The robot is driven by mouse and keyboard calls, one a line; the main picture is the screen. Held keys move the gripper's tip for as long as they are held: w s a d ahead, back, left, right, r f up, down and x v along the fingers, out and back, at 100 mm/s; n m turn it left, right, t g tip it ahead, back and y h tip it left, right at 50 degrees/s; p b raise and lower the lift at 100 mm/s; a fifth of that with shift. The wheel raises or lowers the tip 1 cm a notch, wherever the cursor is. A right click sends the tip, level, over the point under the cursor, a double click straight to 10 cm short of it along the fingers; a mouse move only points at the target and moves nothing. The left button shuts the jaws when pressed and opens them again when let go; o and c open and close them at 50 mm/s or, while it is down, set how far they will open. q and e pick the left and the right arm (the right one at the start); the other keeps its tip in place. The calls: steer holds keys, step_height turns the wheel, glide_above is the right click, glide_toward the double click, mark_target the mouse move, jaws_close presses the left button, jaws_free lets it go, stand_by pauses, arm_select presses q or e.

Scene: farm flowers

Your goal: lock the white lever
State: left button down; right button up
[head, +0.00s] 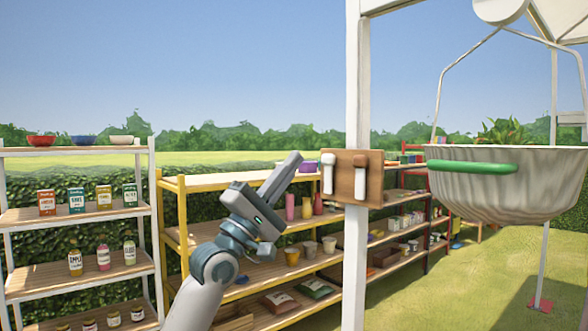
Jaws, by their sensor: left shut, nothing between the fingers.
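A wooden board (344,171) is fixed to the white post (356,260). It carries two small levers side by side. The white lever (328,174) is on the left half, with its handle pointing down. The other lever (360,180) is on the right half, with a brownish upper end and a pale handle, also pointing down. My left gripper (294,160) is shut and empty. It points up and to the right, left of the board in the picture and apart from the white lever. My right gripper is not in view.
A hanging metal tub (480,180) with a green handle is right of the post. A yellow-framed shelf (230,183) with vases and pots stands behind my arm. A white shelf (75,216) with jars and cartons is at the left. Open grass lies at the lower right.

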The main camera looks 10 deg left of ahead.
arm_select(q)
steer(key=s+a+b, duration=0.3)
steer(key=s+a, duration=0.2)
steer(key=s, duration=0.1)
steer(key=shift+s, duration=0.2)
steer(key=shift+f, duration=0.1)
stand_by(0.3)
